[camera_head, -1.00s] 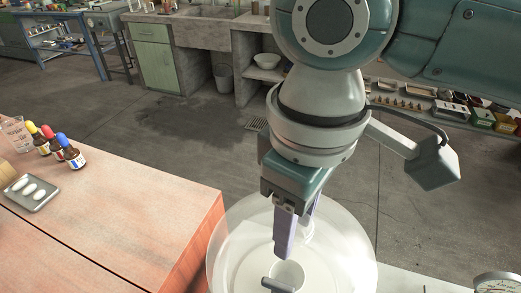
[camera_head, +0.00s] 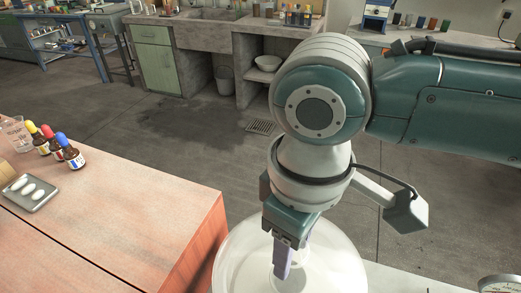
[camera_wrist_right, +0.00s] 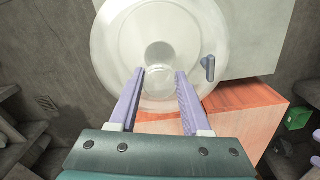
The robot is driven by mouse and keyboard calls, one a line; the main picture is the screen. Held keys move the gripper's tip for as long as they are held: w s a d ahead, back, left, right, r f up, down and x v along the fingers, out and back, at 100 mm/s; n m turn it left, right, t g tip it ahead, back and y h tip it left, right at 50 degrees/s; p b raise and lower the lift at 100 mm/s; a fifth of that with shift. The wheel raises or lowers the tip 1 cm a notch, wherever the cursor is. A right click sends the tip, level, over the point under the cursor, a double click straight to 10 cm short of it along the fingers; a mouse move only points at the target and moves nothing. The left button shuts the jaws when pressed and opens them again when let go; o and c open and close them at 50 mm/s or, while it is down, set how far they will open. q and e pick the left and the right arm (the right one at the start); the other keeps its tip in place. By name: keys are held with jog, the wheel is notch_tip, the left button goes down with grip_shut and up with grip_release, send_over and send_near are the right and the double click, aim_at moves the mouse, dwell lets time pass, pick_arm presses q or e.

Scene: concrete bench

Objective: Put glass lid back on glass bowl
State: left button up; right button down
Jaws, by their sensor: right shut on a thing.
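The clear glass lid (camera_head: 340,262) is a wide round disc at the bottom of the head view, partly cut off by the frame edge. It also shows in the wrist view (camera_wrist_right: 112,38), with its round glass knob between my fingers. My right gripper (camera_head: 284,268) points down over the middle of the lid and is shut on it at the knob; its two purple fingers show in the wrist view (camera_wrist_right: 160,76). I cannot make out the glass bowl apart from the lid, nor whether they touch.
A grey handle (camera_wrist_right: 208,68) shows at the lid's right in the wrist view. A wooden table (camera_head: 130,215) on the left holds dropper bottles (camera_head: 70,152) and a small tray (camera_head: 50,192). A dial (camera_head: 499,284) stands at the lower right on a pale surface (camera_head: 420,280).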

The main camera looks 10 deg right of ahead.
jog(key=shift+c, duration=1.8)
grip_release()
jog(key=shift+r, duration=0.1)
notch_tip(320, 180, up, 13)
jog(key=p, duration=0.2)
jog(key=s+a+f+m+t+y, duration=0.2)
jog(key=s+a+f+y, duration=0.2)
jog(key=s, duration=0.1)
jog(key=s+d+f+m+t+h, duration=0.1)
jog(key=s+d+f+m+h, duration=0.1)
jog(key=s+d, duration=0.35)
jog(key=s+d+f+m+t+h, duration=0.1)
jog(key=s+d+f+m+h, duration=0.1)
jog(key=d, duration=0.6)
notch_tip(320, 180, up, 37)
jog(key=p, duration=3.6)
